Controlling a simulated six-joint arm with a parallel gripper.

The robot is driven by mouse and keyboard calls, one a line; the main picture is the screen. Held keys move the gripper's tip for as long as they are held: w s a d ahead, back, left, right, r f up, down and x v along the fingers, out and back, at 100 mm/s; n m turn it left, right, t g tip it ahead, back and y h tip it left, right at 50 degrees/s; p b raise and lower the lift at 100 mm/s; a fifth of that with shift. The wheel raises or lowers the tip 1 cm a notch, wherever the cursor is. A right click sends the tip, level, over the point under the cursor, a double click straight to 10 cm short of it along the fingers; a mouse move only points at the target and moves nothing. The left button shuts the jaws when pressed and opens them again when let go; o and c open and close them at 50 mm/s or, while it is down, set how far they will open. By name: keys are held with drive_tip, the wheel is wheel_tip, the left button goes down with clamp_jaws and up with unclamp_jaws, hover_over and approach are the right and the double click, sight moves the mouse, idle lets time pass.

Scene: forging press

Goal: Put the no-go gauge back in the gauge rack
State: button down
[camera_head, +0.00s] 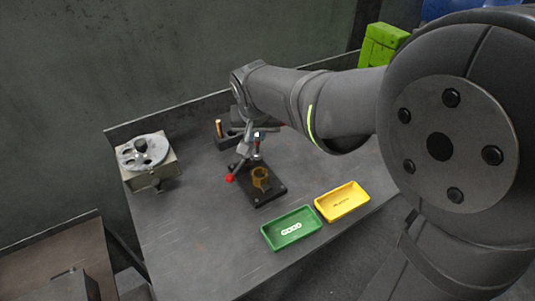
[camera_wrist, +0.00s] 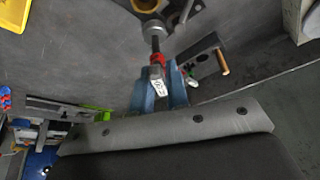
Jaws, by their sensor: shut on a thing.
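The no-go gauge (camera_wrist: 157,61) has a red band and a pale label, with a dark rod pointing away from my gripper. In the wrist view my gripper (camera_wrist: 160,88) has its two blue fingers either side of the labelled end, shut on it. In the head view my gripper (camera_head: 257,138) is over the middle of the bench, partly behind my arm. The gauge rack (camera_wrist: 207,62) looks like the dark bar to the right of the fingers, with a copper-coloured peg at one end. This peg (camera_head: 219,128) also shows in the head view. Whether the gauge touches anything is unclear.
A small press with a red-knobbed lever (camera_head: 230,178) and a brass-coloured cup (camera_head: 261,178) stands close to my gripper. A green tray (camera_head: 291,241) and a yellow tray (camera_head: 328,213) lie in front. A round-topped fixture (camera_head: 144,151) is at the left. The left-front bench is clear.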

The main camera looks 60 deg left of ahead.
drive_tip(key=a+f, duration=0.3)
drive_tip(key=a, duration=0.7)
drive_tip(key=w+a+f, duration=0.1)
drive_tip(key=a+f, duration=0.2)
drive_tip(key=a, duration=0.8)
drive_tip(key=shift+w+f, duration=0.25)
drive_tip(key=shift+w, duration=0.05)
drive_tip(key=shift+f, duration=1.85)
idle(0.3)
drive_tip(key=c, duration=1.3)
unclamp_jaws()
